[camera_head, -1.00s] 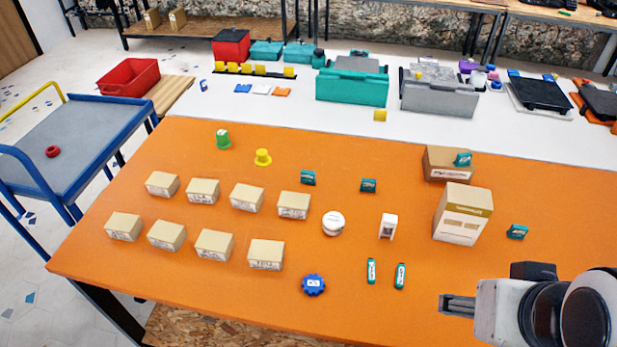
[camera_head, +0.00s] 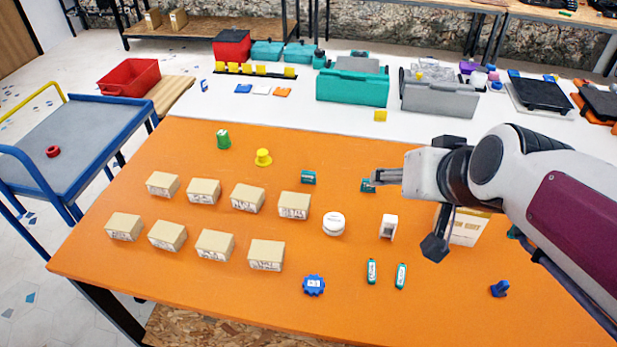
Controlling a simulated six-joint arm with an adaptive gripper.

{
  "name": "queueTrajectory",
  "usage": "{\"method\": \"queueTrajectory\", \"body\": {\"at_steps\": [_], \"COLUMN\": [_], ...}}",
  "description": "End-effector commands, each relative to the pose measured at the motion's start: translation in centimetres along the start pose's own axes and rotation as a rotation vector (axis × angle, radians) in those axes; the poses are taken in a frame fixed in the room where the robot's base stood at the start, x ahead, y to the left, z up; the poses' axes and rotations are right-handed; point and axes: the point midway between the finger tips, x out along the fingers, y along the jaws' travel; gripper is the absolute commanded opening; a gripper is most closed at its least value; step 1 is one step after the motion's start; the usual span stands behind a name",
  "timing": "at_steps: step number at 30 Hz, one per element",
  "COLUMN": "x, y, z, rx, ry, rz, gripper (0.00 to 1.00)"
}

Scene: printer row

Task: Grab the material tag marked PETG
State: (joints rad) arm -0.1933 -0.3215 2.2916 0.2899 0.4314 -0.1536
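Several small teal tag-like pieces lie on the orange table; their print is too small to read, so I cannot tell which says PETG. One teal piece (camera_head: 366,186) is right at my fingertips, partly hidden. Another (camera_head: 308,177) lies to its left. Two narrow teal pieces (camera_head: 371,271) (camera_head: 401,275) lie nearer the front. A further one (camera_head: 513,232) is mostly hidden by my arm. My gripper (camera_head: 374,178) reaches in from the right, its fingers pointing left. I cannot tell whether it touches the piece or is above it, or how far its fingers are open.
Several cardboard boxes (camera_head: 203,191) stand in two rows at left. A white round jar (camera_head: 334,223), a white block (camera_head: 388,227), a blue knob (camera_head: 313,285), a yellow piece (camera_head: 263,157) and a green piece (camera_head: 223,140) stand around. A larger box (camera_head: 466,228) is behind my arm.

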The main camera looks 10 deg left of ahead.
Motion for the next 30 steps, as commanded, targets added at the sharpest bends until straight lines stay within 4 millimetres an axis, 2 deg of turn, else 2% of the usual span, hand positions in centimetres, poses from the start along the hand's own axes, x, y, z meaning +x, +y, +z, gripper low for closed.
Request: {"method": "queueTrajectory", "body": {"at_steps": [6,15,21,30], "x": [4.0,9.5,13.4,19.3], "y": [-2.4,-5.3,-7.0,-9.4], "z": [-3.6,-7.6,-9.5,-11.1], "rx": [0.001,0.011,0.020,0.032], "ry": [0.060,0.144,0.196,0.267], "rz": [-0.037,-0.058,-0.054,-0.022], "gripper": [0.50,0.50,0.50,0.50]}}
